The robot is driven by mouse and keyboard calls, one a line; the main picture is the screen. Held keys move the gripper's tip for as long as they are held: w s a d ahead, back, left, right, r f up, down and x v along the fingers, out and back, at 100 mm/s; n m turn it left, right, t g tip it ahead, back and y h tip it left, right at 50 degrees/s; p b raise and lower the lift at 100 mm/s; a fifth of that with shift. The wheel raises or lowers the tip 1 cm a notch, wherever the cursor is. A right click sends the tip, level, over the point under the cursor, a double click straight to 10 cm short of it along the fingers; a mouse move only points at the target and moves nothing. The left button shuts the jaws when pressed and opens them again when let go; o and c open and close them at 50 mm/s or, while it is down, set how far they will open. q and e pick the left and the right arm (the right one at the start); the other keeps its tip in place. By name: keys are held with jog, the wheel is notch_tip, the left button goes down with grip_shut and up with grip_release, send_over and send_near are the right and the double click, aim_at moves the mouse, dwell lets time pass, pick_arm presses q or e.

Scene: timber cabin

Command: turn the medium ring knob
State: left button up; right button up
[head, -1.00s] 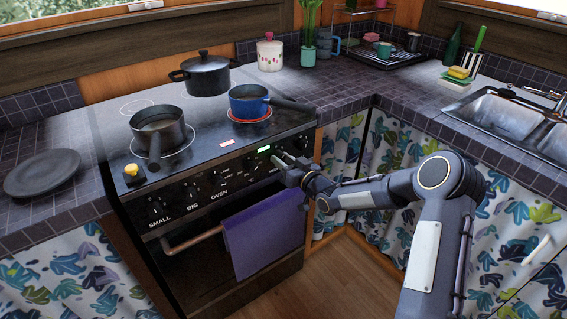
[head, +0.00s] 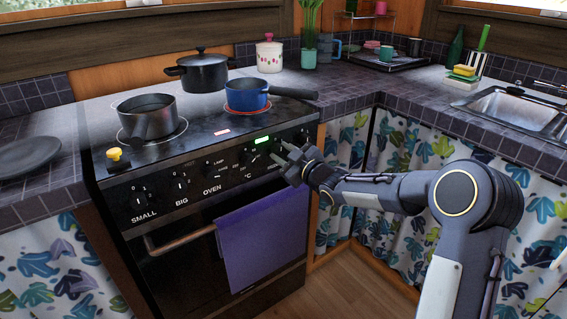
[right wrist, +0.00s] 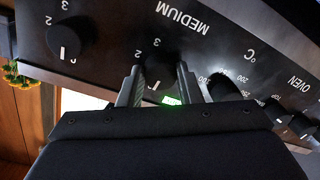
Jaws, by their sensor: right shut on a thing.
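The black stove's front panel carries several knobs with white labels. The medium ring knob (right wrist: 160,72) is under the upside-down word MEDIUM in the right wrist view, mostly between my fingers, with marks 2 and 3 beside it. My right gripper (right wrist: 161,78) has one finger on each side of it and is shut on it. In the head view my right gripper (head: 281,153) is at the panel's right part and hides this knob. A blue pan (head: 246,94) stands on a red-glowing ring. My left gripper is not in view.
Another knob (right wrist: 71,38) is beside the gripper. A black saucepan (head: 147,116) and a black lidded pot (head: 203,72) stand on the hob, with a yellow-topped object (head: 118,156) at its front left corner. A purple towel (head: 262,238) hangs on the oven rail below.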

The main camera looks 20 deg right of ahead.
jog(key=shift+n+b, duration=0.35)
jog(key=shift+n, duration=0.15)
jog(key=o, duration=1)
jog(key=shift+c, duration=0.2)
jog(key=v, duration=0.8)
jog(key=shift+p, duration=0.3)
